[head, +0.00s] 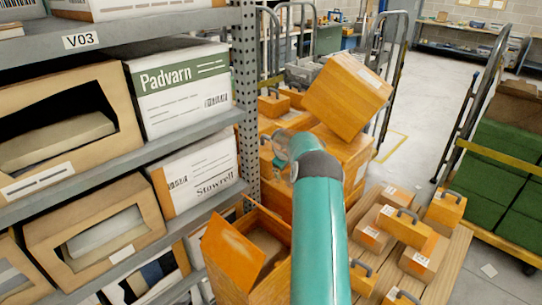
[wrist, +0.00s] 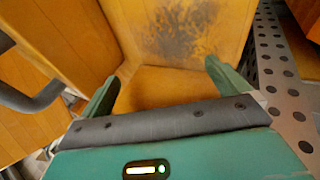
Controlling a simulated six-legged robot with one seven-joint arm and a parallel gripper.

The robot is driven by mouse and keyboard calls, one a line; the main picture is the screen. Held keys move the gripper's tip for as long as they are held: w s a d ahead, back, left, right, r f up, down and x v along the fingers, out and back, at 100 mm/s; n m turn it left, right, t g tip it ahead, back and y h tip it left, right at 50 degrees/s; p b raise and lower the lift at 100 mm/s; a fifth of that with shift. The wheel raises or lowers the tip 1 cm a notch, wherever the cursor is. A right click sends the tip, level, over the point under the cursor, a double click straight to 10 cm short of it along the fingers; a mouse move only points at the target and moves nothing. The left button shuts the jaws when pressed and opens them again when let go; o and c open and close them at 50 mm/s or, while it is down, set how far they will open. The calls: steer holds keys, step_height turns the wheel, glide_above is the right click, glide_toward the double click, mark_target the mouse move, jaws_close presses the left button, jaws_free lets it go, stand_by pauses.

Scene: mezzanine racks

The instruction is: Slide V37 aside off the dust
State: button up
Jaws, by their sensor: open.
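No V37 label is readable in either view, so I cannot tell which thing is V37. A dark dusty smudge (wrist: 185,30) lies on an orange-yellow panel (wrist: 225,15) in the wrist view. My gripper (wrist: 162,73) is open, its two green fingers apart in front of the panels, with nothing seen held between them. Whether a finger touches a panel is unclear. In the head view my arm reaches toward stacked orange boxes (head: 354,150), and it hides most of my gripper and part of the stack.
A large tilted orange box (head: 347,95) sits high on the stack. Grey racking (head: 205,133) with cartons stands left, and its perforated post (wrist: 280,85) is close at right in the wrist view. A pallet (head: 447,265) holds handled orange boxes. Open floor (head: 425,85) lies beyond.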

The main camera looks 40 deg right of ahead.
stand_by(0.3)
steer(key=shift+s+d, duration=0.1)
steer(key=shift+s, duration=1.4)
step_height(320, 180, up, 13)
steer(key=w+f, duration=0.1)
steer(key=f, duration=0.3)
steer(key=w+f, duration=0.1)
steer(key=f, duration=0.3)
steer(key=w+f, duration=0.1)
steer(key=f, duration=0.4)
steer(key=shift+f, duration=0.1)
stand_by(0.6)
